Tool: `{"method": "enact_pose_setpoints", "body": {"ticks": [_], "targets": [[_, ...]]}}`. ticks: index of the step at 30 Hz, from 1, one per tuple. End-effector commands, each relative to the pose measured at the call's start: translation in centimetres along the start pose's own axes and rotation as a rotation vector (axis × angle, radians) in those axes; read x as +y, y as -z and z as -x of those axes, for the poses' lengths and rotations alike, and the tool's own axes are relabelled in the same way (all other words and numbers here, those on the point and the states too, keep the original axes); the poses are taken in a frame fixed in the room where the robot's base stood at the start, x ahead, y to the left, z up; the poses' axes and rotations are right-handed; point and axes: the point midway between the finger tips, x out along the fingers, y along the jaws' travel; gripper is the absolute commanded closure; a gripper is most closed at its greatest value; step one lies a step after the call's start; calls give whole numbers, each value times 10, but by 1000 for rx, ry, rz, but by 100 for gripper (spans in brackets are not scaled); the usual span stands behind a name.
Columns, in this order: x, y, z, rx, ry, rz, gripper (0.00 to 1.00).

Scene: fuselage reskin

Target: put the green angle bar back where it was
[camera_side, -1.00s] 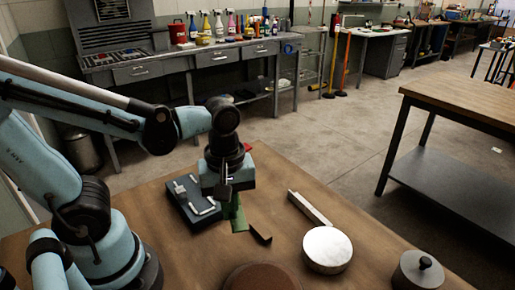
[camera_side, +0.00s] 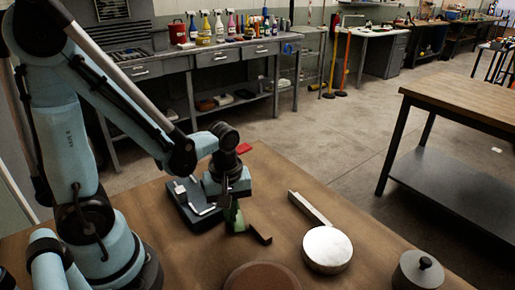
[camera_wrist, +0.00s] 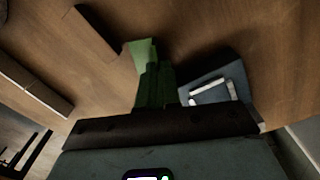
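The green angle bar (camera_side: 237,220) is low over or on the brown table, beside the blue-grey block. In the wrist view the green bar (camera_wrist: 150,75) runs out from the front edge of my gripper, which hides its near end. My gripper (camera_side: 227,208) points down at the bar, its fingers overlapping the bar's upper part in the side view. The fingertips are too small and dark to show whether they grip it or only flank it. Its dark front edge also shows in the wrist view.
The blue-grey block (camera_side: 186,207) with silver parts stands close left of the gripper. A dark angled piece (camera_side: 260,237) lies just right. Farther right are a pale long bar (camera_side: 309,208), a white disc (camera_side: 327,249) and a grey knobbed weight (camera_side: 418,269). A brown disc (camera_side: 262,278) is at front.

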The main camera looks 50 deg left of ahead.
Motion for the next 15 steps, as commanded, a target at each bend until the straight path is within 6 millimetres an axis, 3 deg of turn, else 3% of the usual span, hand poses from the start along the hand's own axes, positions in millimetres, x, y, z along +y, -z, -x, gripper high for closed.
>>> {"method": "enact_pose_setpoints", "body": {"ticks": [14,15], "targets": [[0,0,-6,0,0,0,100],[0,0,-6,0,0,0,92]]}}
